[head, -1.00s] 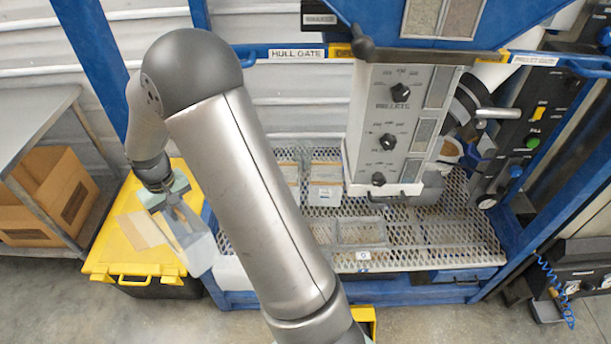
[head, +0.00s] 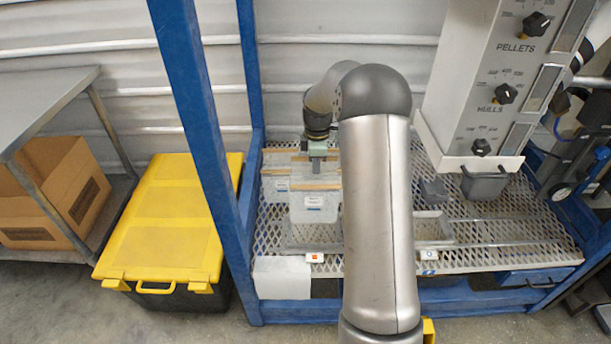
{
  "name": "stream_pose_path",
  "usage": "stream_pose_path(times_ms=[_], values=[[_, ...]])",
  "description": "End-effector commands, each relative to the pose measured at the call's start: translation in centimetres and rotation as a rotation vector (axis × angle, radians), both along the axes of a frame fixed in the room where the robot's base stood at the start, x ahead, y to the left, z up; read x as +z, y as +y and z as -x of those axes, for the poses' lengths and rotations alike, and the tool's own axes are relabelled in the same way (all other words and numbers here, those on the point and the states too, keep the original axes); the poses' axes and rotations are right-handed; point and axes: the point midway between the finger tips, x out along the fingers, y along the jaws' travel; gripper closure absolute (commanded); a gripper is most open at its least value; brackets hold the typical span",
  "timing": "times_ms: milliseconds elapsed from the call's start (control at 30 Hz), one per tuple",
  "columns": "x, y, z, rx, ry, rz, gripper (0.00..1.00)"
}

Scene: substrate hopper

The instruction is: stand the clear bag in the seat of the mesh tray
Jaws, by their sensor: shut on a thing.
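A clear bag (head: 314,207) with a tan top edge and a small label hangs upright below my gripper (head: 317,163). My gripper is shut on its top, partly hidden behind my arm. The bag is over the left part of the white mesh tray (head: 490,228), just behind or above a rectangular seat (head: 312,238) with an orange-marked tag. I cannot tell whether its base touches the tray. A second seat (head: 433,230) with a blue-marked tag shows to the right, partly behind my arm.
Similar bags (head: 275,182) stand close behind the held bag. The grey hopper panel (head: 500,90) hangs over the tray's right side. A blue post (head: 195,100) rises left of the tray. A yellow-lidded box (head: 165,225) and a shelf with a cardboard box (head: 60,190) are farther left.

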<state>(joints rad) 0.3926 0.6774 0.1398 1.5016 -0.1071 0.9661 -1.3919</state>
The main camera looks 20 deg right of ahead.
Motion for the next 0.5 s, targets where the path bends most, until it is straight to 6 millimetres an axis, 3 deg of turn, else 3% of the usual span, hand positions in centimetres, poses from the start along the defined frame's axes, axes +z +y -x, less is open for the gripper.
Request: stream_pose_path(times_ms=[500], values=[[-3.2, 0.0, 0.0, 0.007, 0.002, -0.001, 1.00]])
